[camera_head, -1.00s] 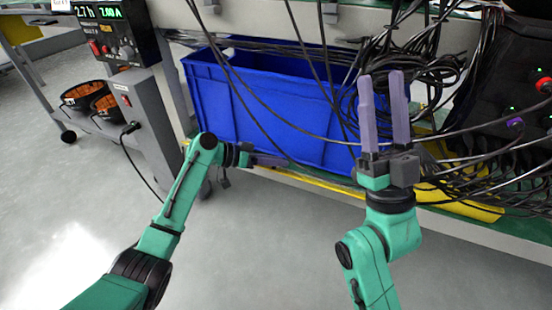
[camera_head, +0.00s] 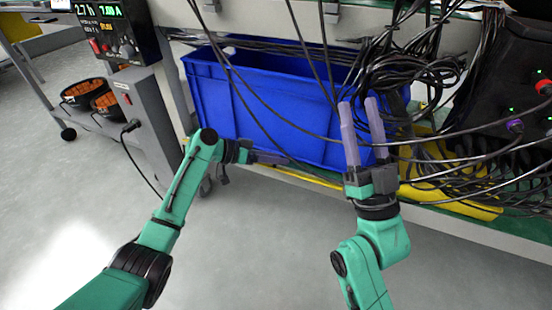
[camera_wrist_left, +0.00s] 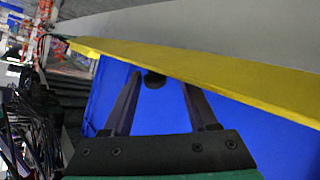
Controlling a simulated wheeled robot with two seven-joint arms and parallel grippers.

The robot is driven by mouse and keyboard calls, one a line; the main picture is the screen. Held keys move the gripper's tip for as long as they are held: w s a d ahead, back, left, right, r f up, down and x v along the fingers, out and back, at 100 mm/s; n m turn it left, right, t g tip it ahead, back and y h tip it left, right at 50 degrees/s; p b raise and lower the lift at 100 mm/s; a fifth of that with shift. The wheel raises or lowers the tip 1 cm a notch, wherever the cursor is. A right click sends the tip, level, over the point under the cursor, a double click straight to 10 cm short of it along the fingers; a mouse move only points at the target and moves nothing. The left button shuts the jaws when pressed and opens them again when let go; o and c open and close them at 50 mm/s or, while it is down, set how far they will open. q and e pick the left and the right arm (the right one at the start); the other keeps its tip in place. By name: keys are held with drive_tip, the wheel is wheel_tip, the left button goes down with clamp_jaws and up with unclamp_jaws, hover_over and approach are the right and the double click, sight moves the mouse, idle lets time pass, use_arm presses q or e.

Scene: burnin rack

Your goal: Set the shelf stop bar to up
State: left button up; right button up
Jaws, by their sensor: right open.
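A yellow bar (camera_head: 312,180) runs along the front edge of the lower shelf, below the blue crate; I take it to be the shelf stop bar. It crosses the left wrist view (camera_wrist_left: 205,77) as a slanted yellow strip. I cannot tell its setting. My left gripper (camera_head: 270,158) is low, in front of the crate and close to the bar. My right gripper (camera_head: 358,103) is open and empty, fingers pointing up, in front of the crate's right part.
The blue crate (camera_head: 260,115) stands on the lower shelf. Black cables (camera_head: 400,65) hang in front of it and around my right gripper. A black device (camera_head: 515,75) is at right. A grey post (camera_head: 155,125) stands at left, with dark bins (camera_head: 82,92) beyond. The front floor is clear.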

use_arm(q)
drive_tip(key=shift+s+d, duration=0.1)
drive_tip(key=shift+d, duration=0.05)
drive_tip(key=p+v, duration=0.1)
drive_tip(key=v, duration=0.1)
drive_tip(key=shift+s+a+r, duration=0.1)
drive_tip(key=shift+a+r, duration=0.05)
drive_tip(key=shift+a, duration=0.05)
use_arm(e)
wheel_tip(320, 180, down, 22)
drive_tip(key=a+m+g+h+p, duration=0.1)
drive_tip(key=a+m+g+h, duration=0.15)
drive_tip(key=g, duration=0.45)
use_arm(q)
drive_tip(key=p+v, duration=0.3)
drive_tip(key=v, duration=0.9)
use_arm(e)
drive_tip(key=s+f+g, duration=0.3)
drive_tip(key=s+f, duration=0.2)
drive_tip(key=f, duration=0.3)
drive_tip(key=s+a+f+g+h, duration=0.1)
drive_tip(key=s+f+g, duration=0.2)
drive_tip(key=s+f, duration=0.3)
drive_tip(key=shift+f, duration=0.9)
use_arm(q)
drive_tip(key=shift+a, duration=0.1)
use_arm(e)
drive_tip(key=shift+a+h, duration=0.1)
drive_tip(key=shift+h, duration=0.15)
